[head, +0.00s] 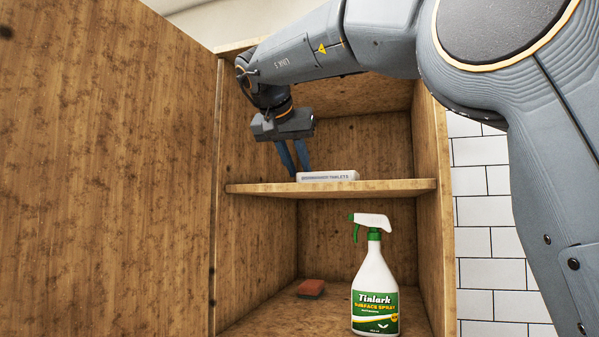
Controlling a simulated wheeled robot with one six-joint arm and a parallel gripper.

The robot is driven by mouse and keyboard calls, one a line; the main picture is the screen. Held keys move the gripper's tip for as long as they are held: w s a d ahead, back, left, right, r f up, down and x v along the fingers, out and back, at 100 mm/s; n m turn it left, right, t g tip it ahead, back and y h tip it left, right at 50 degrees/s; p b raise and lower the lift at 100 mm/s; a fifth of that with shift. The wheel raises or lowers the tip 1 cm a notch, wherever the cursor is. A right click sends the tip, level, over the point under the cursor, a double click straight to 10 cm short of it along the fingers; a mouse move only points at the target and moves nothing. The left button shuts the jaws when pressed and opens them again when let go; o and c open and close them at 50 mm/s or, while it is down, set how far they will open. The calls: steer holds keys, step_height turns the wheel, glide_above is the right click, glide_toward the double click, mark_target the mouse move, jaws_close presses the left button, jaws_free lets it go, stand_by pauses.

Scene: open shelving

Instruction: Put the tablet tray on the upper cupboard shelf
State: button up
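The tablet tray (328,176), a flat white box with "tablets" lettering on its front, lies flat on the upper cupboard shelf (390,187), near the shelf's front edge. My gripper (297,172) points down inside the upper compartment at the tray's left end. Its two blue fingers are apart, with a gap showing between them and nothing seen in it. The fingertips are low, close to the shelf; the right one lies beside or behind the tray's left end. I cannot tell whether it touches the tray.
On the cupboard floor below stand a white and green spray bottle (375,290) and an orange-brown sponge (311,288). A large wooden door or panel (105,180) fills the left. The cupboard's right wall (436,220) stands beside white tiles (500,240). The upper shelf is clear right of the tray.

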steer(key=b+v, duration=0.2)
steer(key=v, duration=0.9)
steer(key=shift+d, duration=0.15)
